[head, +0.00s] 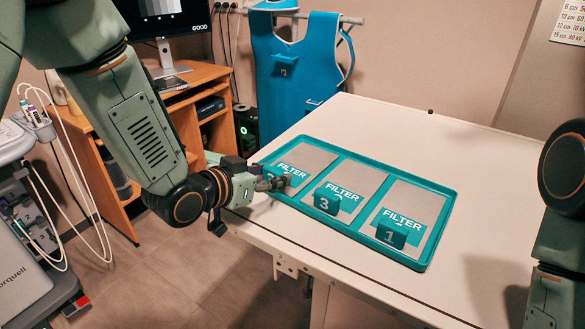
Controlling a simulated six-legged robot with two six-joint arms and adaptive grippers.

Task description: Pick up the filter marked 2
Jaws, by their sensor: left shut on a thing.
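Three grey filter plates with teal "FILTER" labels and handle tabs lie in a teal tray (445,221) on the white table. The left filter (308,160) has its tab covered by my gripper, so its number is hidden. The middle filter (357,182) is marked 3, and the right filter (413,203) is marked 1. My left gripper (275,183) is at the tray's front left corner, shut on the left filter at its tab end. That filter still lies in its tray compartment. My right gripper is out of view; only part of the right arm shows.
The white table (400,125) is clear behind and around the tray. A wooden desk (190,80) with a monitor (170,18) stands at the back left. A blue apron (297,65) hangs behind the table. A medical cart (30,250) is at the left.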

